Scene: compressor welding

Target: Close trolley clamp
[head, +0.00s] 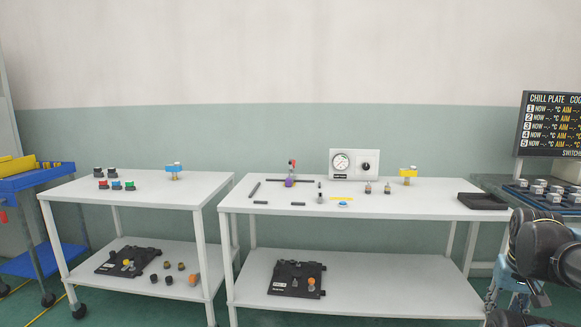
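A blue trolley (36,183) stands at the far left, partly cut off by the picture edge. A small red part (3,217) shows on its side at the edge, too small to tell if it is a clamp or whether it is open. A small upright clamp-like device with a red top and purple base (290,180) stands on the right white table. Dark links of my arm show at the lower right. What seems to be my gripper (515,293) is there, apart from these things; its fingers are unclear.
A left white table (130,190) on casters and a right white table (300,225) hold small parts, with black plates on their lower shelves. A gauge box (354,163) and black tray (482,201) stand on the right table. A display (551,125) hangs at right.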

